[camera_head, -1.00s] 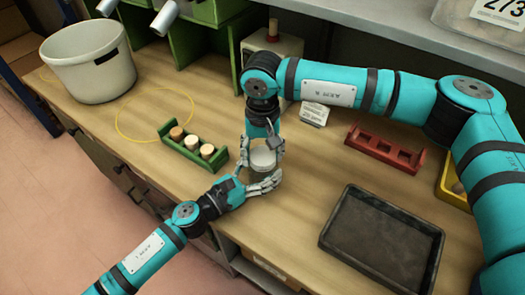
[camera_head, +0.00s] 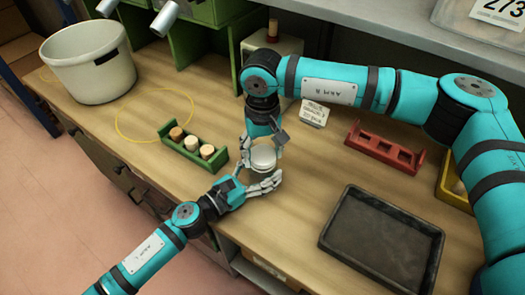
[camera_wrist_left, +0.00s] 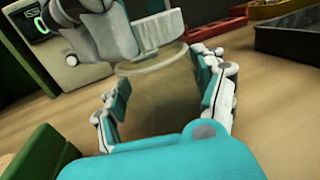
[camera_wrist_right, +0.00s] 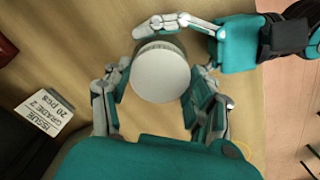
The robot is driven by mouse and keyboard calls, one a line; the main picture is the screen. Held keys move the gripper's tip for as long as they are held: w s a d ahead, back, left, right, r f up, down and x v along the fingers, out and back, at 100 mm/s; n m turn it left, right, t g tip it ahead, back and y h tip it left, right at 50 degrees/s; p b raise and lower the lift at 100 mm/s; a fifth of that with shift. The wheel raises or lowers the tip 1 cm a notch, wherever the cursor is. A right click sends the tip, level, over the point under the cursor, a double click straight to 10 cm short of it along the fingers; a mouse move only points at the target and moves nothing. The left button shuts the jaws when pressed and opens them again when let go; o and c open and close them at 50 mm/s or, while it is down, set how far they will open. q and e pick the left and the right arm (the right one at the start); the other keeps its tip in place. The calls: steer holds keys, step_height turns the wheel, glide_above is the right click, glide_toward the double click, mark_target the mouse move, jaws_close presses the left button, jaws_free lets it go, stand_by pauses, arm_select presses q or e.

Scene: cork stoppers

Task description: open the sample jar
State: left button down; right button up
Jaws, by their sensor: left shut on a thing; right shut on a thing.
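The sample jar (camera_wrist_left: 155,100) is a clear glass jar, upright at the front edge of the bench, with a pale round lid (camera_wrist_right: 160,76). The lid also shows in the head view (camera_head: 264,157). My left gripper (camera_head: 262,185) is shut around the glass body from the front left. My right gripper (camera_wrist_right: 160,100) comes from above, its fingers on both sides of the lid, shut on it. In the left wrist view a pale rim (camera_wrist_left: 150,65) shows below the lid. I cannot tell whether the lid sits on it or is slightly raised.
A green rack (camera_head: 190,158) with three corks stands left of the jar. A red rack (camera_head: 385,150) and an empty dark tray (camera_head: 382,240) are to the right. A white bucket (camera_head: 88,65) and a yellow loop (camera_head: 150,140) lie further left. Bare bench surrounds the jar.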

mark_target(262, 155)
steer(key=shift+r, duration=0.9)
steer(key=shift+r, duration=2)
arm_select(q)
jaws_free()
steer(key=v, duration=1.2)
